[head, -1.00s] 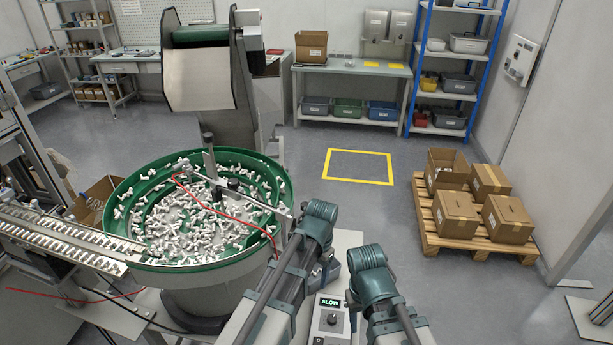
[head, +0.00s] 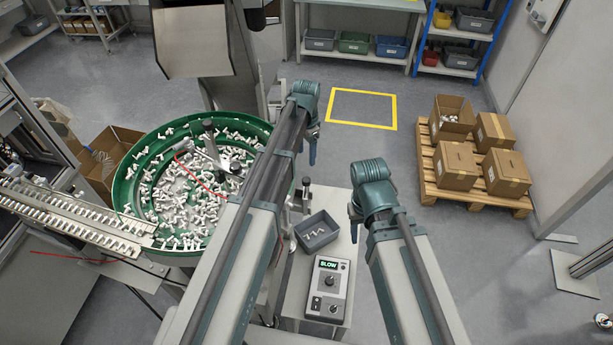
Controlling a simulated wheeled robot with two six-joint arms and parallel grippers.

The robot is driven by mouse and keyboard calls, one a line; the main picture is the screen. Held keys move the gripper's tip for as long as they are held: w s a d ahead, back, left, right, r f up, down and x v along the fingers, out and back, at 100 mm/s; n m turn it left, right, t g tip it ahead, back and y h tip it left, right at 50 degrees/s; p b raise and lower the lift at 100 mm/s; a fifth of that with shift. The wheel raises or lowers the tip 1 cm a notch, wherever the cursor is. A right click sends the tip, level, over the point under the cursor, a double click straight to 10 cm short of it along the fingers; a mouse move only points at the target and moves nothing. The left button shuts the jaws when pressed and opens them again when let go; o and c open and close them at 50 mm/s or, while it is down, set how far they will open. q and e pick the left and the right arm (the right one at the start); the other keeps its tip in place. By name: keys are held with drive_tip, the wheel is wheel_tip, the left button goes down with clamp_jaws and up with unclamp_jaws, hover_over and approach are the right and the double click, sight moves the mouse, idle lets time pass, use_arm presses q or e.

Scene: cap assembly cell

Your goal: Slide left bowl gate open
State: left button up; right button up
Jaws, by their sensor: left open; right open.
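The green vibratory bowl (head: 128,183) stands at the left, filled with many small white caps (head: 185,210). A dark upright post (head: 209,140) with a pale bar rises inside the bowl near its middle. I cannot tell which fitting is the left bowl gate or whether it is open. My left arm reaches up across the right side of the bowl and hides part of its rim. My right arm is bent at the lower right, apart from the bowl.
A feed track (head: 75,220) runs from the bowl's left side. A grey bin (head: 318,243) and a control box reading SLOW (head: 327,290) sit on a pale table between my arms. Cartons on a pallet (head: 430,185) stand at the right. The floor around the yellow square (head: 362,124) is clear.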

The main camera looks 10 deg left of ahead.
sight(306, 179)
use_arm(q)
wheel_tip(306, 179, down, 14)
drive_tip(key=b, duration=1.3)
drive_tip(key=shift+b, duration=0.3)
drive_tip(key=shift+r, duration=0.1)
clamp_jaws()
idle(0.5)
